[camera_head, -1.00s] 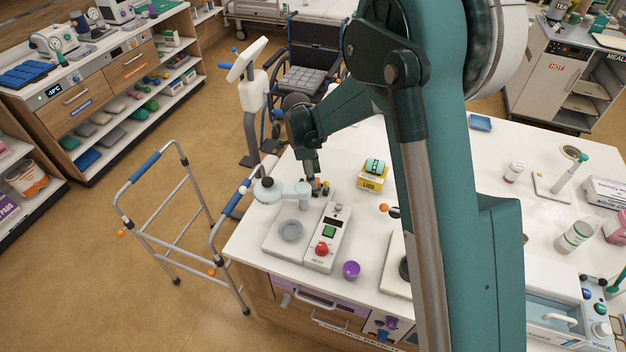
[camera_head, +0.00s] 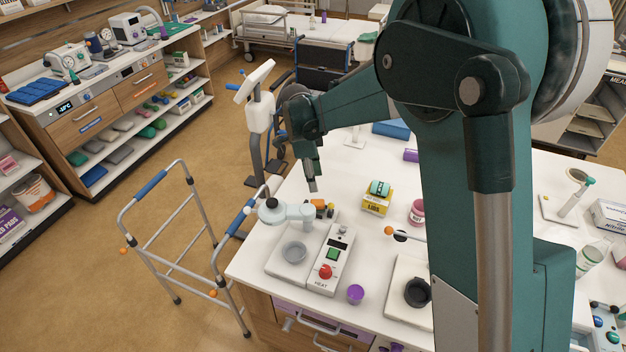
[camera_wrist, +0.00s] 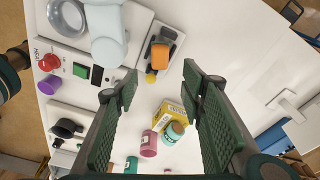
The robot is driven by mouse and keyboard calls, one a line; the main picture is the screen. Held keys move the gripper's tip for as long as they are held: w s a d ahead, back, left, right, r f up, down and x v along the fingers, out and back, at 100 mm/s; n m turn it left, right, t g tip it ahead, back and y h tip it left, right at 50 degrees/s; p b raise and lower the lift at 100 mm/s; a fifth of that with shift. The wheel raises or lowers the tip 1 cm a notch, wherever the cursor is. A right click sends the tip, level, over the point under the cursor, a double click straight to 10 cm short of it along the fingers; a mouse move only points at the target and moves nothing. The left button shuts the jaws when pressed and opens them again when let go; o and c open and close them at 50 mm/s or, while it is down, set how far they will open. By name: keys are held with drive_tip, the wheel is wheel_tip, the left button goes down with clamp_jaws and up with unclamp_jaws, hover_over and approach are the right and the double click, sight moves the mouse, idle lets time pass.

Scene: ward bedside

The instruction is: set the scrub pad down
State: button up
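An orange block (camera_head: 320,204), which may be the scrub pad, lies on a small grey holder at the back of the white table, behind the heater unit. The wrist view shows the orange block (camera_wrist: 160,55) lying on the grey and dark holder (camera_wrist: 178,40), with a yellow knob beside it. My gripper (camera_head: 312,187) is above and just behind the block, apart from it. I cannot make out the block's texture.
A yellow lids box (camera_head: 376,202) and a pink jar (camera_head: 417,212) stand to the right. A purple cup (camera_head: 355,294) is near the front edge. A walker (camera_head: 170,235) stands left of the table.

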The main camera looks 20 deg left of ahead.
drive_tip(key=shift+d, duration=0.1)
idle(0.7)
drive_tip(key=s+d+r+n+t+y, duration=0.1)
drive_tip(key=s+d+r+n, duration=0.1)
drive_tip(key=d+r, duration=0.6)
drive_tip(key=s+d+r+n+t, duration=0.15)
drive_tip(key=d+r, duration=0.25)
drive_tip(key=d, duration=0.8)
drive_tip(key=s+d+r+n+y, duration=0.1)
drive_tip(key=s+d+r+n, duration=0.2)
drive_tip(key=d+r, duration=0.5)
drive_tip(key=s+d+f+n+t, duration=0.1)
drive_tip(key=s+d+n+t, duration=0.3)
drive_tip(key=s+d, duration=1.7)
drive_tip(key=d+n, duration=0.2)
drive_tip(key=n, duration=0.1)
drive_tip(key=shift+s+d+f, duration=0.15)
drive_tip(key=shift+d+f, duration=0.05)
drive_tip(key=shift+f, duration=0.15)
